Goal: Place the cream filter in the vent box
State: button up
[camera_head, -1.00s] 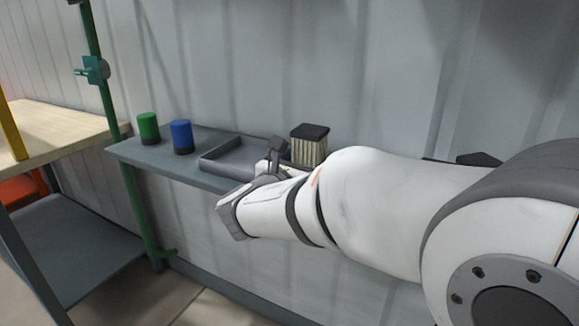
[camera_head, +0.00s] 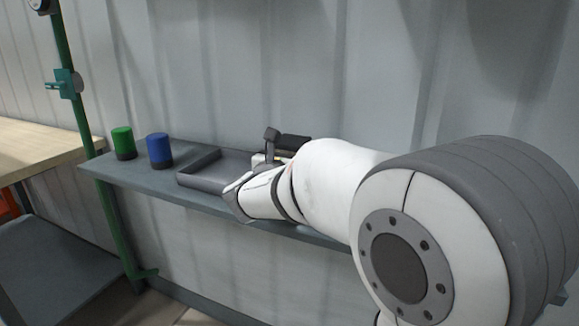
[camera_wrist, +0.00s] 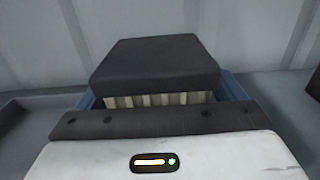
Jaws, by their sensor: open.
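The cream filter has a dark square cap and pale pleated sides. In the wrist view the filter (camera_wrist: 155,68) stands upright just ahead of my gripper, cap on top, with the lower pleats hidden by the gripper's body. In the head view only the cap of the filter (camera_head: 294,142) shows clearly, behind my arm. My gripper (camera_head: 272,146) is open at the filter, low over the shelf; its fingertips are mostly hidden, so contact cannot be told.
The grey wall shelf (camera_head: 130,174) holds a green cylinder (camera_head: 123,143), a blue cylinder (camera_head: 159,150) and a shallow grey tray (camera_head: 198,182) left of the filter. A corrugated wall is close behind. A green post (camera_head: 85,110) stands at the shelf's left end.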

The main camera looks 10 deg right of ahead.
jog(key=shift+c, duration=0.3)
jog(key=c, duration=1.1)
jog(key=shift+c, duration=0.4)
jog(key=shift+r, duration=0.15)
